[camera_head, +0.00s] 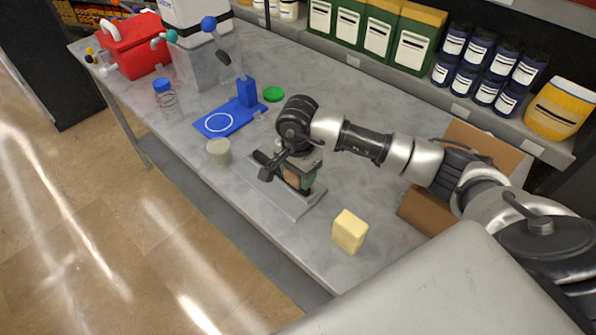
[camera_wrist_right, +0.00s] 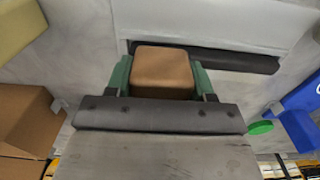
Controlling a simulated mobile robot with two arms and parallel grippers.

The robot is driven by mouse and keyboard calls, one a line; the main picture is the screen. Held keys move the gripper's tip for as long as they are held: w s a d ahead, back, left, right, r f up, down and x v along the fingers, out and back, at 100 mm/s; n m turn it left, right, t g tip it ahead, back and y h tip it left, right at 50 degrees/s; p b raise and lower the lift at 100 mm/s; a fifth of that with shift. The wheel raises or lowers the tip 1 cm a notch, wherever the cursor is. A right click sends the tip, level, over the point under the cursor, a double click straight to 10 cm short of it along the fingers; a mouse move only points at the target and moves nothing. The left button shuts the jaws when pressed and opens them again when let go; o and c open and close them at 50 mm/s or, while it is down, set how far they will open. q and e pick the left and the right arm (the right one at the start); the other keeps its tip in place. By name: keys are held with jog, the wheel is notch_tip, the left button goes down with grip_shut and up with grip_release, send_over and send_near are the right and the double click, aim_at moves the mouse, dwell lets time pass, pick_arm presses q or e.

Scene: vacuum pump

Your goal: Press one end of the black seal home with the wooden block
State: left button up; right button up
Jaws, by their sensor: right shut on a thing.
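The wooden block (camera_wrist_right: 163,70) is brown with rounded corners. My right gripper (camera_head: 298,177) is shut on it, with a green pad on each side in the right wrist view. The black seal (camera_wrist_right: 238,60) shows there as a long dark bar behind the block, which hides part of it. I cannot tell whether the block touches the seal. In the head view the gripper is over a grey metal plate (camera_head: 292,203) near the table's front edge. My left gripper is not in view.
A pale yellow block (camera_head: 349,231) stands right of the plate, and a beige cylinder (camera_head: 218,151) left of it. A blue stand (camera_head: 230,117) and a green lid (camera_head: 273,94) are farther back. A cardboard box (camera_head: 425,210) is at the right. Shelves line the back.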

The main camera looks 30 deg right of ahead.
jog(key=shift+f+b, duration=0.4)
jog(key=shift+b, duration=0.1)
dwell(0.5)
jog(key=shift+s+f, duration=0.1)
dwell(2.1)
jog(key=shift+r+p, duration=0.55)
jog(key=shift+r, duration=0.35)
jog(key=shift+r+p, duration=1.1)
jog(key=shift+r, duration=1.1)
